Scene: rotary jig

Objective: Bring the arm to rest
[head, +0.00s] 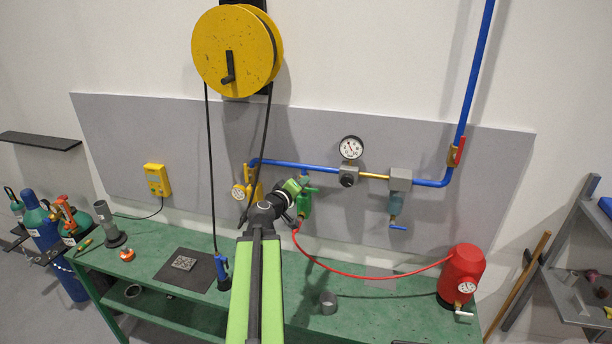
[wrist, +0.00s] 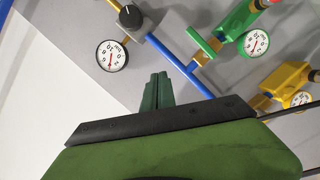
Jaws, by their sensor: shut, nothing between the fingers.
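My green and black arm (head: 256,285) reaches up from the bottom middle of the head view toward the grey wall panel. My gripper (head: 302,181) is at its far end, in front of the blue pipe and close to the green unit (head: 305,203). In the wrist view its two dark green fingers (wrist: 158,80) are together with nothing between them. They point at the panel near the blue pipe (wrist: 183,58). Whether they touch anything cannot be told.
A round gauge (head: 351,147), a green handle (wrist: 201,42) and a yellow unit (head: 246,188) surround the gripper. A red hose (head: 365,276) runs to a red tank (head: 462,272). A yellow reel (head: 237,50) hangs above with a black hose. The green bench (head: 385,315) has clear patches.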

